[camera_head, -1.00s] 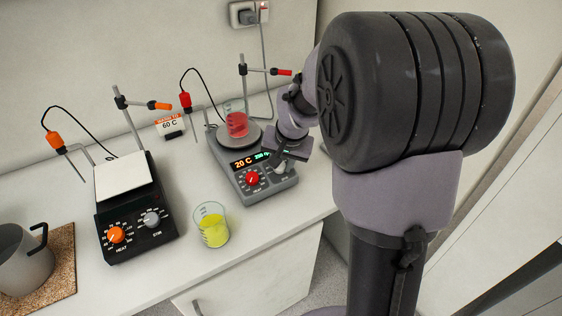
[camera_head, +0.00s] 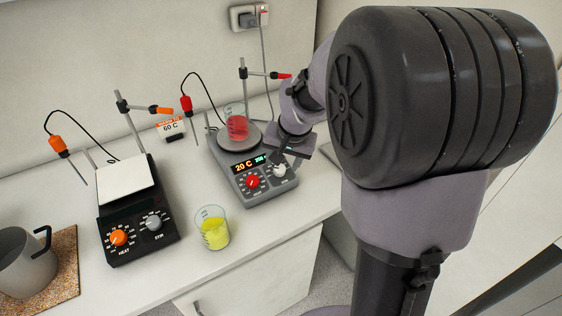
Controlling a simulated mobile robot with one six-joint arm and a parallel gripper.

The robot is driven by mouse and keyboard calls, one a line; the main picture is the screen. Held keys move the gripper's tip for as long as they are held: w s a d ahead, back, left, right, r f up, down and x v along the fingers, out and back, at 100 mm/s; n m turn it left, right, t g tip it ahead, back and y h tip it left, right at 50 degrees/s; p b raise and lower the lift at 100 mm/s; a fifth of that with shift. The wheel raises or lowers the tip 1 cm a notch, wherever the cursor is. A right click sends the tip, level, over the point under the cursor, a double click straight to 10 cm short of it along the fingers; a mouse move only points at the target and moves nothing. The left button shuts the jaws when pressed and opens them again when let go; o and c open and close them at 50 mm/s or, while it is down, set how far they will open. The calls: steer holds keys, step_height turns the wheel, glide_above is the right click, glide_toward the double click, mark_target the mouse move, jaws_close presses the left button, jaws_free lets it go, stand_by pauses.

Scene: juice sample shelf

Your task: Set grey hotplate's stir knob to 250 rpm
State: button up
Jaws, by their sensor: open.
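The grey hotplate (camera_head: 262,200) stands on the right part of the bench, with a beaker of red liquid (camera_head: 237,128) on its round plate. Its front has a lit display (camera_head: 247,164) reading 20 C in orange, with a green figure beside it too small to read. The red knob (camera_head: 253,182) is at the left and the pale stir knob (camera_head: 280,171) at the right. My gripper (camera_head: 280,160) is open, just above and behind the stir knob. I cannot tell whether the fingers touch it.
A black hotplate (camera_head: 140,239) with a white top stands to the left. A beaker of yellow liquid (camera_head: 214,234) stands between them near the front edge. A grey mug (camera_head: 25,262) sits on a cork mat at far left. A 60 C sign (camera_head: 172,128) stands behind.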

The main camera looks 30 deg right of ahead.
steer(key=p+v, duration=0.4)
steer(key=v, duration=1)
steer(key=s+a+n+t+y+b, duration=0.1)
steer(key=s+a+n+y, duration=0.1)
steer(key=s+a, duration=1.5)
steer(key=shift+f+n, duration=0.2)
steer(key=shift+n, duration=0.6)
